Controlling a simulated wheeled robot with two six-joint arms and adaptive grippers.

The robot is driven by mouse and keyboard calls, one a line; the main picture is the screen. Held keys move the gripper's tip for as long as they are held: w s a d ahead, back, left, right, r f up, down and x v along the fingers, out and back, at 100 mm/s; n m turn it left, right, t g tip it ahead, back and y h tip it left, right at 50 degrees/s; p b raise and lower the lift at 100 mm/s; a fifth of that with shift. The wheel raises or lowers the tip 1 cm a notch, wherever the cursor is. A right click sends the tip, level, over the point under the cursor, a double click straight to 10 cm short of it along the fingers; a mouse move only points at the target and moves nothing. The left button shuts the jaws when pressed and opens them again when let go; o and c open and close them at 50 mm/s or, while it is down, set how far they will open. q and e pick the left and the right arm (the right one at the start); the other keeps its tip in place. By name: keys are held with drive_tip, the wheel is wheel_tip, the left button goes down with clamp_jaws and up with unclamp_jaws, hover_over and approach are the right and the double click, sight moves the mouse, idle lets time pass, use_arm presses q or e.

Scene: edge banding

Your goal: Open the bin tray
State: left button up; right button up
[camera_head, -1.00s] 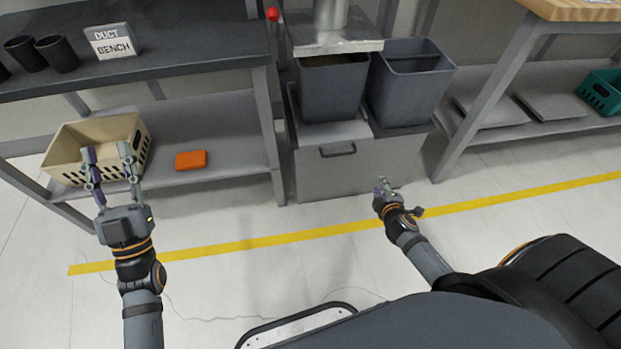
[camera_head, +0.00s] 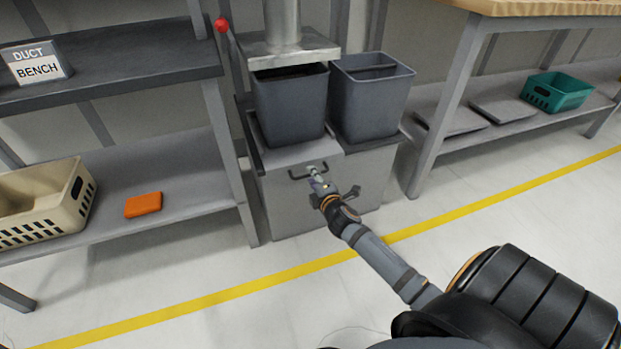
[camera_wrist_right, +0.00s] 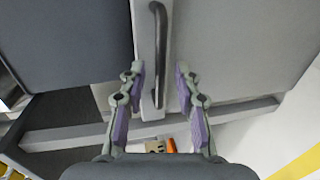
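The bin tray (camera_head: 290,207) is a grey cabinet-like front with a dark bar handle (camera_head: 309,171) near its top edge. Two dark grey bins stand on it, a left bin (camera_head: 290,105) and a right bin (camera_head: 371,100). My right gripper (camera_head: 318,177) is at the handle in the head view. In the right wrist view the right gripper (camera_wrist_right: 160,92) is open, its two purple-padded fingers on either side of the handle (camera_wrist_right: 158,50), with gaps on both sides. My left gripper is out of the head view.
A metal duct hood (camera_head: 290,48) hangs over the left bin. A shelf bench at left holds a cream basket (camera_head: 50,205) and an orange block (camera_head: 143,204). A bench at right holds a teal basket (camera_head: 556,92). The floor in front is clear, with a yellow line (camera_head: 240,288).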

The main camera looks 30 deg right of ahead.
drive_tip(key=shift+x, duration=1.15)
drive_tip(key=shift+c, duration=0.4)
clamp_jaws()
